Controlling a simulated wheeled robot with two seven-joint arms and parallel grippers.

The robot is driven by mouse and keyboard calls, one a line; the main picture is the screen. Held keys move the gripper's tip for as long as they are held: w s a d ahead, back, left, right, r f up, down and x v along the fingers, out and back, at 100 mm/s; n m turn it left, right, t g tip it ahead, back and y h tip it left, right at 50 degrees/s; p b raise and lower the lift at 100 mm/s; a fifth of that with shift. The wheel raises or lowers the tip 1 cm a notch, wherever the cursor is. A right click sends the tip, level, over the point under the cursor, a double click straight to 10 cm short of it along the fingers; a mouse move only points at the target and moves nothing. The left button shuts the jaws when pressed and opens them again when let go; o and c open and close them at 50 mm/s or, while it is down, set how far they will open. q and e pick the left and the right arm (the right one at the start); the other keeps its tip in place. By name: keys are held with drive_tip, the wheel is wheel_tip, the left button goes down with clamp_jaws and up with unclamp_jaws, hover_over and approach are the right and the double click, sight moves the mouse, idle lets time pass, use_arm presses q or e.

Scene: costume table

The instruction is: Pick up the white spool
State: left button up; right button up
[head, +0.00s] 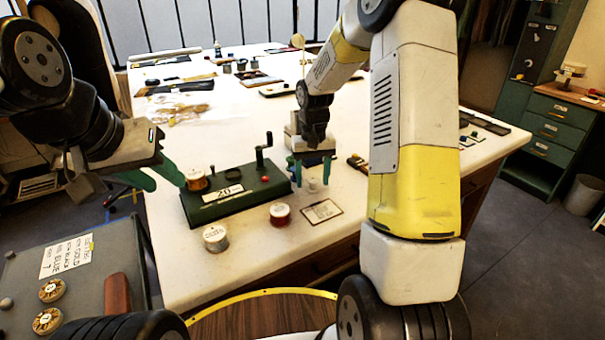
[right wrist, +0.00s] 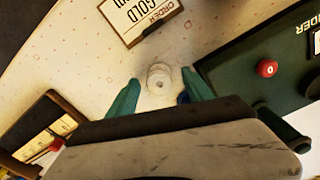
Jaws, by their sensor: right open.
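The white spool (head: 313,185) stands on the white table, to the right of the green winder. It also shows in the right wrist view (right wrist: 159,79), upright between the fingertips. My right gripper (head: 312,181) is open, pointing down over the spool, with one teal finger on each side. In the right wrist view there is a gap between the spool and the fingers (right wrist: 161,84). My left gripper (head: 160,184) hangs at the left edge of the table, near the winder. Its teal fingers are apart and nothing shows between them.
The green winder (head: 228,196) has a crank, a red button and an orange-gold spool (head: 196,180) at its left end. A red spool (head: 280,214), a pale grey spool (head: 215,238) and an order card (head: 321,211) lie in front. Several small items fill the table's far side.

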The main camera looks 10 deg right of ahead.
drive_tip(key=shift+f, duration=0.35)
clamp_jaws()
drive_tip(key=shift+r, duration=0.1)
